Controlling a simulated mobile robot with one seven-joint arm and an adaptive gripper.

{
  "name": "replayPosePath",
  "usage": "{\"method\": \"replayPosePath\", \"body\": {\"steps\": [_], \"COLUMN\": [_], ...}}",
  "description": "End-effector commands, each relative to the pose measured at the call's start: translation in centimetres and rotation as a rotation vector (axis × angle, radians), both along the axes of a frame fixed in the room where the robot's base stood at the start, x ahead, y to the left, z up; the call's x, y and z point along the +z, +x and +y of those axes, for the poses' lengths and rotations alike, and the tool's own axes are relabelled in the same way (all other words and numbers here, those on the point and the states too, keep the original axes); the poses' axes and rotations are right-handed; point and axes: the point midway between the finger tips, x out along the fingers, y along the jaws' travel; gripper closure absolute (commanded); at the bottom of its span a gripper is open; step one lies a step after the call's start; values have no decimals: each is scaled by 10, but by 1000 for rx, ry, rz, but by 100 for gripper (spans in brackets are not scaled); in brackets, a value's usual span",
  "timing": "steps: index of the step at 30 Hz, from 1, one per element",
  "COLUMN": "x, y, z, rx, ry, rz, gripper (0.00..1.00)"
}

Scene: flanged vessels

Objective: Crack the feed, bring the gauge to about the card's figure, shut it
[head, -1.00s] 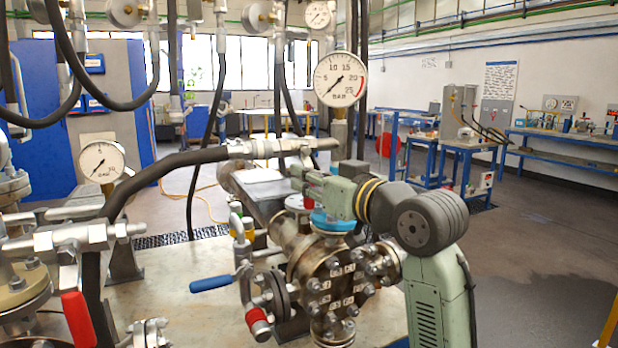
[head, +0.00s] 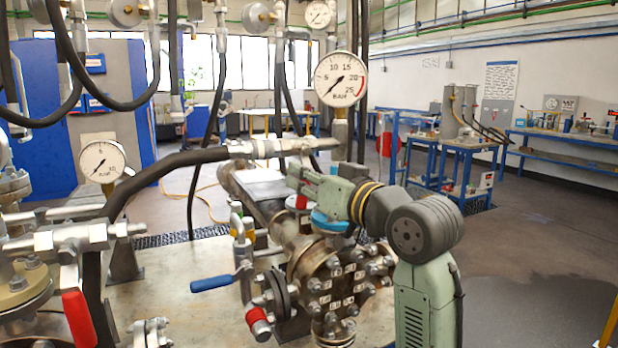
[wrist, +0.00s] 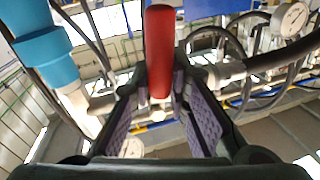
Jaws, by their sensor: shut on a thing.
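The large round gauge (head: 340,78), marked in bar up to 25, stands on a post behind my arm. Its needle points to the lower left, near the bottom of the scale. My gripper (head: 297,180) is above the flanged vessel (head: 335,285). In the wrist view my gripper (wrist: 160,100) is shut on a red handle (wrist: 160,45), which stands up between the purple finger pads. The head view shows a red piece (head: 297,202) just below the fingers. The valve under the handle is mostly hidden. I cannot make out the card or its figure.
A smaller gauge (head: 102,162) stands at the left. A blue lever (head: 212,284) and a red lever (head: 78,317) stick out in front. A thick black hose (head: 165,168) crosses behind. A blue collar (head: 332,222) sits close under my wrist. Open floor lies to the right.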

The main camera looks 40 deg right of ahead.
Motion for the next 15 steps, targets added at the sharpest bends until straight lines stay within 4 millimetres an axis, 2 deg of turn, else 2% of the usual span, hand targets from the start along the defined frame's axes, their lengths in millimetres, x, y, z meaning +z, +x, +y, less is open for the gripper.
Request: {"method": "replayPosePath", "body": {"steps": [4, 12, 13, 15], "x": [1, 1, 1, 1], "y": [1, 1, 1, 1], "z": [4, 4, 4, 4], "rx": [2, 0, 0, 0], "ry": [82, 89, 89, 89], "rz": [-22, -23, -23, -22], "gripper": [100, 100, 84, 79]}}
